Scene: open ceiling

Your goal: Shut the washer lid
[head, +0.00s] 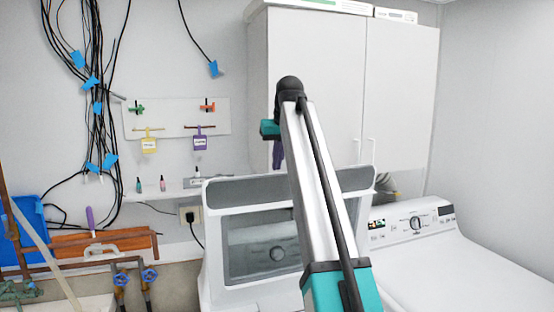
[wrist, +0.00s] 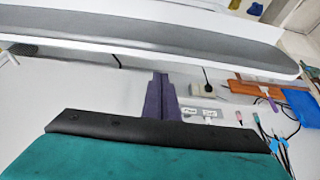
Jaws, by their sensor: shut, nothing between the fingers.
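The washer lid (head: 265,190) stands raised at the centre of the head view. It is white with a grey band along its top edge and a clear window, through which a round knob shows. The lid's grey-banded edge also crosses the top of the wrist view (wrist: 150,47). My gripper (head: 278,155) has purple fingers and hangs just above the lid's top edge, partly hidden by my arm. In the wrist view the fingers (wrist: 159,80) are together and empty, with a visible gap to the lid's edge. The washer body (head: 225,290) is partly hidden below.
A second white machine (head: 430,265) with a control panel stands at the right. A white cabinet (head: 400,100) is on the wall behind. Hanging cables (head: 95,110), a tag board (head: 176,118), an outlet (head: 190,214) and pipes with blue valves (head: 135,275) are at the left.

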